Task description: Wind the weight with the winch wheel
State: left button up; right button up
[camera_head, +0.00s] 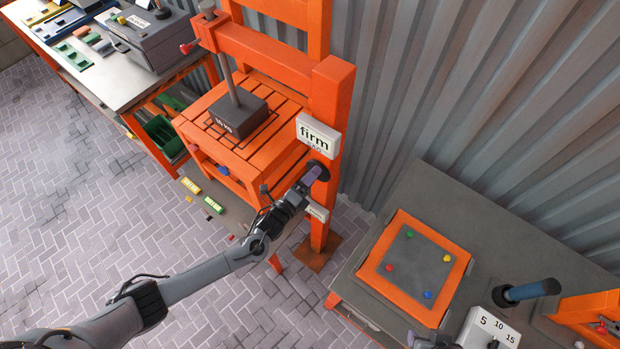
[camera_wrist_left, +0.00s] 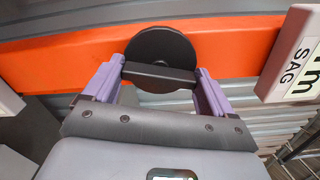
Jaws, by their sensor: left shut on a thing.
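The winch wheel is a dark round disc with a bar across it, mounted on the orange upright post (camera_head: 330,110). It shows clearly in the left wrist view (camera_wrist_left: 160,48). My left gripper (camera_head: 314,173) is shut on the wheel's bar, with one purple finger at each end of it. In the head view the gripper hides part of the wheel. A dark grey block (camera_head: 238,118), which looks like the weight, appears to rest on the orange slatted platform (camera_head: 198,133), with a grey rod rising from it.
White signs sit on the post above and below the wheel; the upper one reads "firm" (camera_head: 318,134). A grey table (camera_head: 440,200) with an orange-framed panel (camera_head: 417,266) stands at the right. A workbench (camera_head: 118,85) stands at the upper left. Brick floor lies open at the left.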

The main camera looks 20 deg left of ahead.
pick_arm(q)
jog(key=shift+m, duration=0.9)
jog(key=o, duration=0.8)
jog(key=shift+o, duration=0.2)
jog(key=v, duration=1)
jog(key=shift+s+a, duration=0.15)
jog(key=shift+s, duration=0.2)
